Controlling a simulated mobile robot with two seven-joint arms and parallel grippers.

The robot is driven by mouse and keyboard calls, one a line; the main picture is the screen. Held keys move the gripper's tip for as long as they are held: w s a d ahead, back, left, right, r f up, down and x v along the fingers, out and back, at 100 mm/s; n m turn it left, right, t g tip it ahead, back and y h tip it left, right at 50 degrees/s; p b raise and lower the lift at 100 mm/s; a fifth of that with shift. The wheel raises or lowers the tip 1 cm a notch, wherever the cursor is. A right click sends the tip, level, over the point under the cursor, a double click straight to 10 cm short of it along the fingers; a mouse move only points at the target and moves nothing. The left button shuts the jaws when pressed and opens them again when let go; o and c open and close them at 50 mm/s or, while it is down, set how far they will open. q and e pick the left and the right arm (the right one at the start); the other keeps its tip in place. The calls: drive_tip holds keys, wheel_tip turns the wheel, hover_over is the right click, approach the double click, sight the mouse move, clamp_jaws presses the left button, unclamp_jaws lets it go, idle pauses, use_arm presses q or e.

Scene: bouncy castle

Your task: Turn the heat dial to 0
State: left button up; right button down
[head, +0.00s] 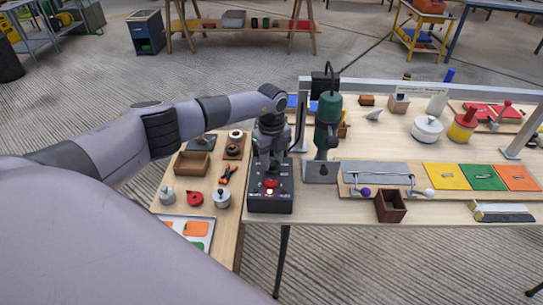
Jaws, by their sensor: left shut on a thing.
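A black control box (270,204) stands at the front left corner of the main table, with a red part (270,183) and a small lit spot on its top. My left arm reaches in from the left and bends down over this box. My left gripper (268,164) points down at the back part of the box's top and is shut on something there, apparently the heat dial. The gripper hides the dial, so its pointer and marks cannot be read. My right gripper is not in view.
A green drill press (327,125) stands close to the right of the box. A dark open box (390,205) and coloured panels (483,177) lie to the right.

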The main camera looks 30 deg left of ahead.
sight(272, 162)
use_arm(q)
drive_tip(key=shift+n, duration=0.8)
drive_tip(key=o, duration=1)
drive_tip(key=shift+o, duration=0.2)
drive_tip(key=shift+r+b, duration=0.35)
drive_tip(key=shift+r, duration=3.25)
